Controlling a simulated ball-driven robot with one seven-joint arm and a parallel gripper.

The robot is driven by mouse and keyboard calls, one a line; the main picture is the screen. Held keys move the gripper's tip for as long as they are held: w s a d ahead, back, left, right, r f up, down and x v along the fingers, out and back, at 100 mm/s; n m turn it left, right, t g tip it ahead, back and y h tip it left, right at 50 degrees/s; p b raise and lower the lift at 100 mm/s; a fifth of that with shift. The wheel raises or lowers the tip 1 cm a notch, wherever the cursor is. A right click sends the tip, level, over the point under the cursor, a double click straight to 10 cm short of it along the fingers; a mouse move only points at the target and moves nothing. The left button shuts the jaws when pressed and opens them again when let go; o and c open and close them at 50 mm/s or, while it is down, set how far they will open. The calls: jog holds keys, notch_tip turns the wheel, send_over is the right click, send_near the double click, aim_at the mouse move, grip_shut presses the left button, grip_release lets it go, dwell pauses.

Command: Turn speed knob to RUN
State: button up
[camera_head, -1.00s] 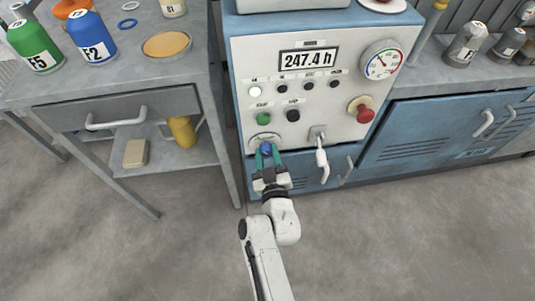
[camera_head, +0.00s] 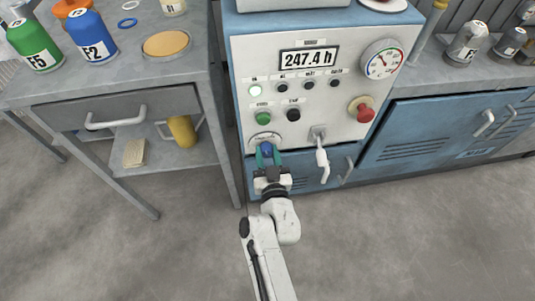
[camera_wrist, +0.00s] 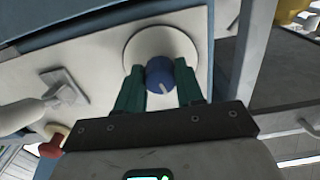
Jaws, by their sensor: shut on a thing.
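My gripper (camera_head: 267,157) is shut on the knob. The dial plate's lettering is too small to read, so I cannot tell which mark the pointer faces.
A white lever handle (camera_head: 322,160) hangs right of the knob. A red knob (camera_head: 363,112), a green button (camera_head: 263,118), a black button (camera_head: 293,114) and a gauge (camera_head: 382,60) are on the panel. A grey workbench (camera_head: 110,88) stands at left. The floor in front is clear.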

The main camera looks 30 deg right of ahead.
jog(key=m, duration=0.4)
jog(key=shift+m, duration=0.3)
jog(key=shift+a+m, duration=0.1)
jog(key=shift+m, duration=1.8)
jog(key=o, duration=1)
jog(key=shift+w, duration=0.1)
jog(key=shift+o, duration=0.2)
jog(key=shift+p, duration=0.3)
jog(key=shift+s+a, duration=0.3)
jog(key=shift+s, duration=0.35)
jog(key=p+v, duration=0.1)
jog(key=v, duration=0.8)
jog(key=shift+s+p, duration=0.2)
jog(key=shift+p, duration=0.1)
